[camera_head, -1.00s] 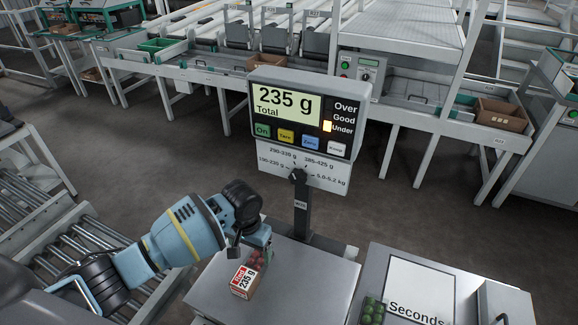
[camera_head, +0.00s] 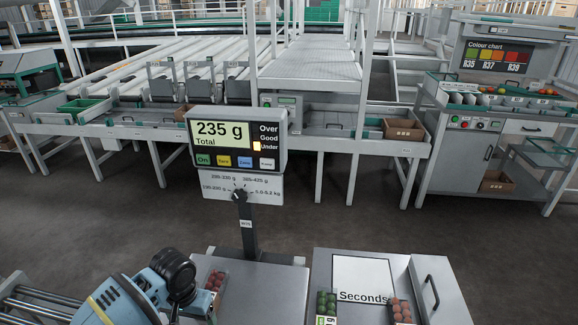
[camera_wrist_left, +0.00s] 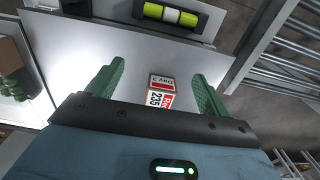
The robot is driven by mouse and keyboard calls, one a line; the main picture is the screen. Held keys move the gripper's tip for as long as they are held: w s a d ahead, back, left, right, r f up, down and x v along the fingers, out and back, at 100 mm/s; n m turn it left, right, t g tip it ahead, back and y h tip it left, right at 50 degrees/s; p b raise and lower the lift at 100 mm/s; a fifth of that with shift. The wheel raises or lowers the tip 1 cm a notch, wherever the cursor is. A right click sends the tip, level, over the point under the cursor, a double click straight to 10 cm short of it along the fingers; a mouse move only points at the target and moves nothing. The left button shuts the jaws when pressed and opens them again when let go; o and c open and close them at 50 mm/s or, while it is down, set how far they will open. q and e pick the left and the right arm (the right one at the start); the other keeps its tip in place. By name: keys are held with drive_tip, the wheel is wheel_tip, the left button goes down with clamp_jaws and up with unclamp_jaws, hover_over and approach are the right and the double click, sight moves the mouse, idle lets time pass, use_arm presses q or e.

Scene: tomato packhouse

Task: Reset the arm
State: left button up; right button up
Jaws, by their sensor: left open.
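My left gripper (camera_head: 192,308) is at the bottom left of the head view, beside a punnet of red tomatoes (camera_head: 216,281) on the scale's steel plate (camera_head: 272,290). In the left wrist view the green fingers of my left gripper (camera_wrist_left: 152,84) are spread apart. The gripper partly hides the punnet in the head view. My right gripper is in neither view.
The scale display (camera_head: 236,140) reads 235 g, with a yellow light beside "Under". Right of the scale, the "Seconds" bench (camera_head: 445,300) holds a punnet of green tomatoes (camera_head: 326,303) and one of reddish tomatoes (camera_head: 401,310). A conveyor line stands behind open floor.

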use_arm(q)
drive_tip(key=s+d+f, duration=0.1)
drive_tip(key=f, duration=0.1)
drive_tip(key=s+d+f+t+h, duration=0.1)
drive_tip(key=s+d+f, duration=0.1)
drive_tip(key=s+d+f+h, duration=0.1)
drive_tip(key=s+d+f, duration=0.1)
drive_tip(key=shift+d+f+m, duration=0.1)
drive_tip(key=shift+f+m, duration=0.15)
drive_tip(key=shift+m, duration=0.15)
drive_tip(key=s+d+f+t+h, duration=0.25)
drive_tip(key=s+d+f, duration=0.2)
drive_tip(key=s, duration=0.35)
drive_tip(key=s+a+r+t+y, duration=0.1)
drive_tip(key=s+a+t, duration=0.4)
drive_tip(key=s, duration=1.1)
drive_tip(key=shift+s+a+y, duration=0.4)
drive_tip(key=shift+a+y, duration=0.35)
drive_tip(key=shift+a, duration=0.25)
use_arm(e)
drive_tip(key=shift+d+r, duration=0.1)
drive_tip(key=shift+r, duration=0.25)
